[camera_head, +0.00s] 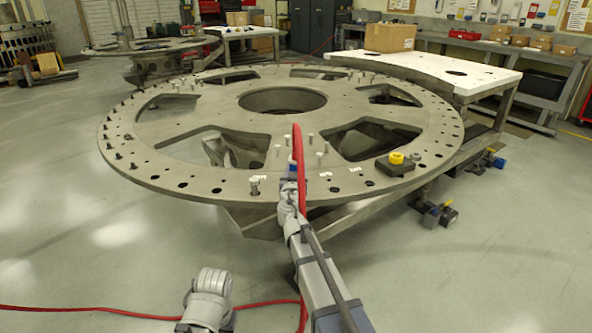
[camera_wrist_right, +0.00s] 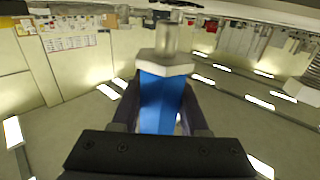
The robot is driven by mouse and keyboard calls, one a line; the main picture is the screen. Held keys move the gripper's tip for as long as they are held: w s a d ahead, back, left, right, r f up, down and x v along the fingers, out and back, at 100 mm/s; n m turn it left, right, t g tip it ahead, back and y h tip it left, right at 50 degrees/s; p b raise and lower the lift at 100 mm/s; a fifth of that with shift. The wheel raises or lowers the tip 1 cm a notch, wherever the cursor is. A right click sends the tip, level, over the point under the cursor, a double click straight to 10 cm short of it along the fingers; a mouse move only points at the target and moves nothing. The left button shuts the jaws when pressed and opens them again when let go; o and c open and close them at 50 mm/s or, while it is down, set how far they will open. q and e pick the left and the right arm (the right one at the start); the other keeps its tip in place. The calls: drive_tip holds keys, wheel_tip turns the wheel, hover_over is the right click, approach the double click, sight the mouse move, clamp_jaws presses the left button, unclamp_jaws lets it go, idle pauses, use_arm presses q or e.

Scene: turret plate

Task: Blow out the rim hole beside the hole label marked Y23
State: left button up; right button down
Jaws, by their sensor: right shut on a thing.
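The large grey turret plate (camera_head: 215,183) has many rim holes, bolts and small white hole labels. My right gripper (camera_head: 290,183) is at the near rim, shut on a blue air tool (camera_wrist_right: 160,100). The tool has a pale collar and a short metallic tip in the right wrist view. A red hose (camera_head: 299,155) stands up beside the gripper. Which hole the tip faces is hidden.
Upright bolts (camera_head: 311,139) stand on the plate near my right gripper. A dark block with a yellow knob (camera_head: 396,158) sits on the right rim. More red hose (camera_head: 90,309) lies on the floor. A cardboard box (camera_head: 390,38) is on the white table behind.

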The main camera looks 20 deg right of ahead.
sight(296, 152)
drive_tip(key=shift+s+f+b, duration=0.1)
drive_tip(key=shift+f+b, duration=0.55)
idle(2.2)
wheel_tip(296, 152, up, 8)
drive_tip(key=p, duration=0.8)
drive_tip(key=shift+r, duration=0.1)
